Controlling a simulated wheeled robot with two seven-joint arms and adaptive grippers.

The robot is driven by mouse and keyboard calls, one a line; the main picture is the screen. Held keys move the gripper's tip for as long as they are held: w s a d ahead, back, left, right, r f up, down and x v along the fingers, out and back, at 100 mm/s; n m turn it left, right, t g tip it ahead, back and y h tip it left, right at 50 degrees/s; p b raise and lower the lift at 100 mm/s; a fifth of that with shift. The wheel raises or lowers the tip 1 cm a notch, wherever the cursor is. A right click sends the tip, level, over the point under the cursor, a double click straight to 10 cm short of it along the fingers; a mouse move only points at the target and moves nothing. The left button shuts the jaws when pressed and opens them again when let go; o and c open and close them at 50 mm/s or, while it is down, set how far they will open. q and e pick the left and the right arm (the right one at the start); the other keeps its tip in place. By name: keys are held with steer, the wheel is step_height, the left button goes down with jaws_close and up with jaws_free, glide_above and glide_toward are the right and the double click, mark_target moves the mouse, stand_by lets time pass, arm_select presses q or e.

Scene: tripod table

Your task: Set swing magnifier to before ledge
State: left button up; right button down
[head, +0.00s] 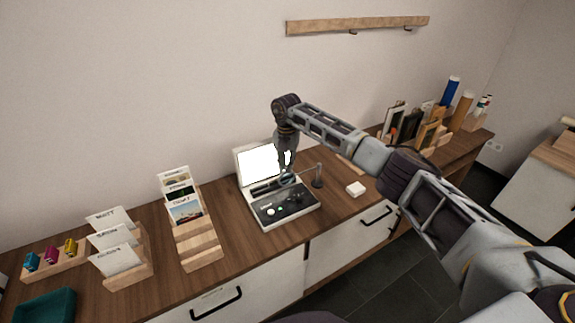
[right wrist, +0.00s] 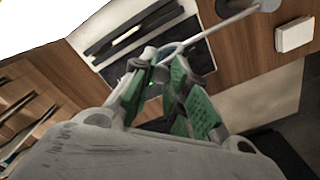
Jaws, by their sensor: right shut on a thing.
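The swing magnifier has a dark post (head: 318,182) at the right of a white case (head: 261,224). A thin arm (head: 305,170) runs left from the post to a round lens (head: 287,179) over the case. My right gripper (head: 286,170) reaches down at the lens and is shut on the magnifier. In the right wrist view my fingers (right wrist: 157,80) close near the ring, and the thin arm (right wrist: 228,21) leads to the post base (right wrist: 266,4). The fingers partly hide the ring. I cannot tell for certain which part is the ledge. My left gripper is out of view.
The case has a bright upright panel (head: 258,163) behind and a dark mat (head: 290,207) with small pieces. A white block (head: 355,188) lies to the right. Card holders (head: 197,240) stand left. My right arm crosses above the table's right side.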

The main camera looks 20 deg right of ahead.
steer(key=shift+w+r, duration=0.15)
steer(key=c, duration=1.7)
jaws_free()
steer(key=o, duration=0.4)
steer(key=shift+c, duration=0.2)
step_height(320, 180, up, 12)
